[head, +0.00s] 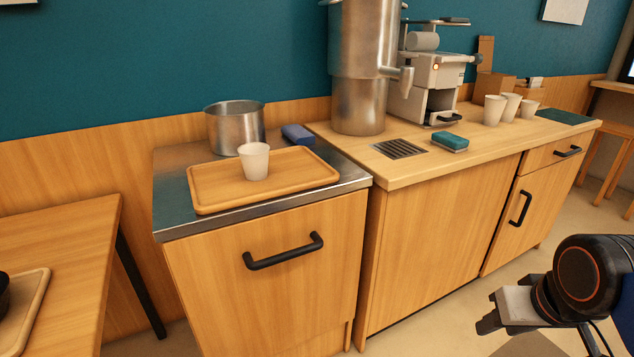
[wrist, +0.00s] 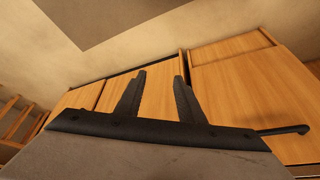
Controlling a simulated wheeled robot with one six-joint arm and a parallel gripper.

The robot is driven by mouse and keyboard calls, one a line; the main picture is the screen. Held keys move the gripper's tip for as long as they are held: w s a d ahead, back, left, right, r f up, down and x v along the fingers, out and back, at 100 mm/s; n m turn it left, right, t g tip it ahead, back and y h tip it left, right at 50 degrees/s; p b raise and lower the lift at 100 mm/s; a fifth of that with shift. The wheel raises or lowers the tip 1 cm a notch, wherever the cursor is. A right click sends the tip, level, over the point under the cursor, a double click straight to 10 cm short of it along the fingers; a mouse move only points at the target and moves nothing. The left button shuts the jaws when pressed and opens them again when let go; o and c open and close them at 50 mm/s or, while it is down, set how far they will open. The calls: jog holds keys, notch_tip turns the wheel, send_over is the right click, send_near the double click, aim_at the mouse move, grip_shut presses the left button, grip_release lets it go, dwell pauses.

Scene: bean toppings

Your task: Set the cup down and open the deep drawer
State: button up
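A white cup (head: 254,161) stands upright on a wooden tray (head: 215,198) on the steel-topped cabinet. Below it is a deep wooden drawer front (head: 265,300) with a black bar handle (head: 284,251); it is closed. My gripper (head: 488,313) is at the lower right in the head view, in front of the long counter and well away from the cup and that handle. In the wrist view my gripper (wrist: 161,80) has its two fingers apart with nothing between them. A black handle (wrist: 285,130) shows at the right there; I cannot tell which one it is.
A steel pot (head: 235,128) and a blue block (head: 297,134) stand behind the tray. The long counter holds a tall steel urn (head: 358,100), a coffee machine (head: 432,85), a sponge (head: 450,142) and more cups (head: 494,109). A table (head: 60,235) is at left. The floor before the cabinets looks clear.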

jog(key=w+a+r+m, duration=0.3)
jog(key=w+a+r, duration=0.4)
notch_tip(320, 180, up, 8)
jog(key=m+g+y, duration=0.1)
jog(key=m+g, duration=0.2)
jog(key=m, duration=0.6)
send_over(287, 252)
jog(key=s+d, duration=0.2)
jog(key=s, duration=0.1)
jog(key=w+f, duration=0.1)
jog(key=f, duration=0.4)
jog(key=a+f, duration=0.1)
jog(key=f, duration=0.5)
jog(key=w+a+f, duration=0.1)
jog(key=f, duration=0.4)
jog(key=shift+w+f, duration=0.3)
grip_shut()
